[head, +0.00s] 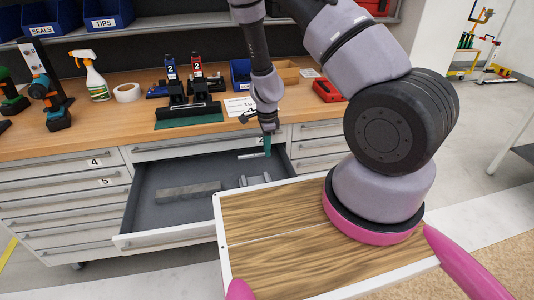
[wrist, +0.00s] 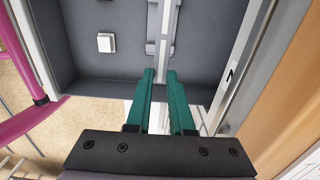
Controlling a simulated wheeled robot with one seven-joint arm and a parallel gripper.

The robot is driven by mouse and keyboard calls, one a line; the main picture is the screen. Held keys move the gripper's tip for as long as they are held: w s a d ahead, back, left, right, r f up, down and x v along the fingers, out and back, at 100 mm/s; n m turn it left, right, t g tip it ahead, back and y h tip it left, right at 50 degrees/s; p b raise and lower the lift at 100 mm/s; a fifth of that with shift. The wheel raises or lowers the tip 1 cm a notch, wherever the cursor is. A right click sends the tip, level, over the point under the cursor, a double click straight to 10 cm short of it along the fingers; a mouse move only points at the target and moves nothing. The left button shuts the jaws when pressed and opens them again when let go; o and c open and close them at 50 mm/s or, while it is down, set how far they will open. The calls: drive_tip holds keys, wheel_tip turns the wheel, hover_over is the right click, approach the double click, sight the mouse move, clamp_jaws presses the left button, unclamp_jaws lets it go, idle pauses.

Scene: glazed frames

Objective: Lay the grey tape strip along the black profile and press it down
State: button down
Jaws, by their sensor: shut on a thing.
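A thin light grey strip (head: 251,155), apparently the tape, extends left from my gripper (head: 267,146) in the head view. In the wrist view the strip (wrist: 164,35) runs up from between the green fingertips of my gripper (wrist: 160,76). The fingers are shut on its near end, over the open drawer. A grey cradle (head: 255,181) with raised ends is below it on the drawer floor; the strip appears above the cradle, apart from it. A black bar (head: 188,111), likely the profile, lies along a green mat on the bench.
The open drawer (head: 145,198) also holds a long grey bar (head: 188,190). A wooden-topped surface (head: 265,215) is in front.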

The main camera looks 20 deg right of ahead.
drive_tip(key=shift+r, duration=1.35)
drive_tip(key=w+d+r+n, duration=0.4)
drive_tip(key=w+r+n, duration=0.4)
drive_tip(key=r+n, duration=0.5)
drive_tip(key=w+a+m, duration=0.1)
drive_tip(key=w+a, duration=0.1)
drive_tip(key=a, duration=0.1)
drive_tip(key=w+a+r+m, duration=0.1)
drive_tip(key=w+a, duration=0.2)
drive_tip(key=a, duration=0.1)
drive_tip(key=w+a+m, duration=0.2)
drive_tip(key=a, duration=0.1)
drive_tip(key=shift+w+a+r, duration=0.2)
drive_tip(key=shift+a, duration=0.2)
drive_tip(key=w+a+r+m, duration=0.1)
drive_tip(key=a+m, duration=0.2)
drive_tip(key=a, duration=0.1)
drive_tip(key=w+a+r+m, duration=0.1)
drive_tip(key=a+m, duration=0.2)
drive_tip(key=a, duration=0.2)
drive_tip(key=w+a+r+m, duration=0.1)
drive_tip(key=a+m, duration=0.2)
drive_tip(key=a, duration=0.2)
drive_tip(key=shift+w+r, duration=0.15)
drive_tip(key=shift+r, duration=0.1)
drive_tip(key=shift+f, duration=0.15)
